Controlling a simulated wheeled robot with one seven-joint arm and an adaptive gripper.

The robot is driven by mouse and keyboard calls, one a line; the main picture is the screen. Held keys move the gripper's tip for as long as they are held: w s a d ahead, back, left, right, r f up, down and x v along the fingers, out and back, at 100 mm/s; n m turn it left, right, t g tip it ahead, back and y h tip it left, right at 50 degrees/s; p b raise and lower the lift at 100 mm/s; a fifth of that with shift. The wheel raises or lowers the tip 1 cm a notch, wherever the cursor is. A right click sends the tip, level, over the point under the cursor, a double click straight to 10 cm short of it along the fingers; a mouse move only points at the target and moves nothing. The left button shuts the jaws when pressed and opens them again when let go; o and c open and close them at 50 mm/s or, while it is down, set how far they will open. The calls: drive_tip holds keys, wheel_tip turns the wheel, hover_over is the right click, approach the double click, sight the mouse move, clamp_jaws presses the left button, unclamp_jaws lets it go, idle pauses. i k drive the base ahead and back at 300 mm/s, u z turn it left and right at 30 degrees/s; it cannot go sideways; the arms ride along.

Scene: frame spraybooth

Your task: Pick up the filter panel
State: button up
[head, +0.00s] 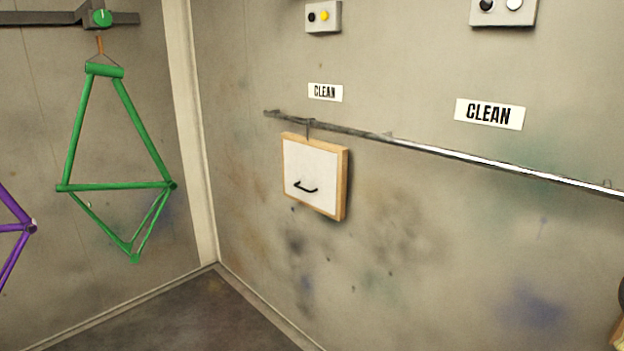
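The filter panel (312,168) hangs from a metal rail (450,154) on the right-hand wall in the head view. It is a white square in a light wooden frame, with a black handle low on its face. A small hook at its top edge joins it to the rail. Its back is hidden. My gripper does not show clearly in this view.
A green bicycle frame (120,185) hangs at the left, with part of a purple frame (14,228) beside it. Two CLEAN labels and button boxes sit above the rail. A dark shape and a wooden piece are cut off at the right edge. The visible floor (215,315) is clear.

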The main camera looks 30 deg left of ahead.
sight(315, 173)
drive_tip(key=k, duration=0.6)
drive_tip(key=u, duration=0.6)
drive_tip(key=i, duration=0.7)
drive_tip(key=u, duration=0.85)
drive_tip(key=i, duration=1.35)
drive_tip(key=z, duration=0.2)
